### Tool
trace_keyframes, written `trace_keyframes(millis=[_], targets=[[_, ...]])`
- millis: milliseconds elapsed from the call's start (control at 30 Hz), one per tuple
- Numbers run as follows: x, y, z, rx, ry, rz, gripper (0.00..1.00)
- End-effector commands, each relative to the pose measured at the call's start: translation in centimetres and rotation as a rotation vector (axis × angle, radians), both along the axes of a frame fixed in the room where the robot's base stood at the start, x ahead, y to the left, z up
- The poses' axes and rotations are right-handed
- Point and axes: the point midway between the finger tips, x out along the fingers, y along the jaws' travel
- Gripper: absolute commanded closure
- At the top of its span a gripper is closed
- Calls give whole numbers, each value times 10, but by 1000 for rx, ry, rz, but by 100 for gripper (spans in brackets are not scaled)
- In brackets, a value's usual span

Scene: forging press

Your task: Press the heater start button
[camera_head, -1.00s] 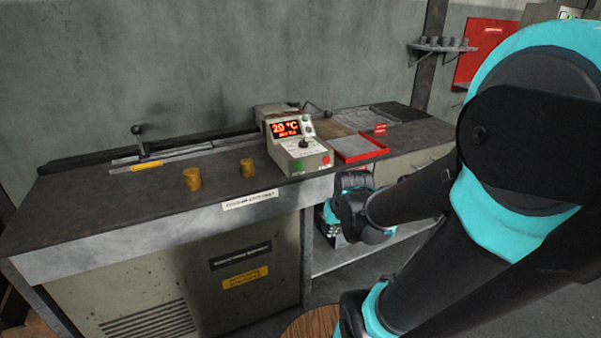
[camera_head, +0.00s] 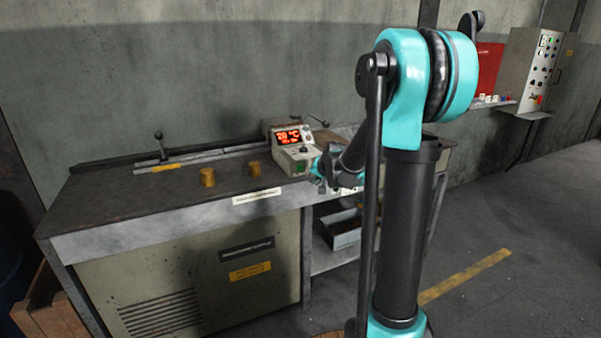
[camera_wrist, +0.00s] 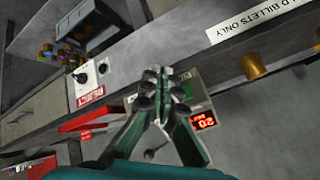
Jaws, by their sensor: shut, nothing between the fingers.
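The heater control box (camera_head: 283,138) stands on the bench with a red lit display (camera_head: 289,137) reading 20 °C. Its green button (camera_head: 299,167) shows at the front left of the box, close to my gripper (camera_head: 316,169). In the wrist view, my gripper (camera_wrist: 157,76) is shut and empty, its fingertips in front of the box's front edge. The display (camera_wrist: 203,120) shows there beside the fingers. The fingers cover part of the box's front. I cannot tell whether they touch the button.
Two brass-coloured billets (camera_head: 207,177) stand on the bench left of the box. A lever (camera_head: 160,142) rises at the back left. A red tray (camera_wrist: 88,122) and a switch panel (camera_wrist: 90,82) show in the wrist view. Floor is clear at right.

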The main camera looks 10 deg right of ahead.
Motion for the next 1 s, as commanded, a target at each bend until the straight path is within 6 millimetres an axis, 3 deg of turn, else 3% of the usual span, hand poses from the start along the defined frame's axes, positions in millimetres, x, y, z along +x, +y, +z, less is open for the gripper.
trace_keyframes(millis=[433,1000], targets=[[7,3,0,-1,1,2,100],[72,24,0,-2,1,2,100]])
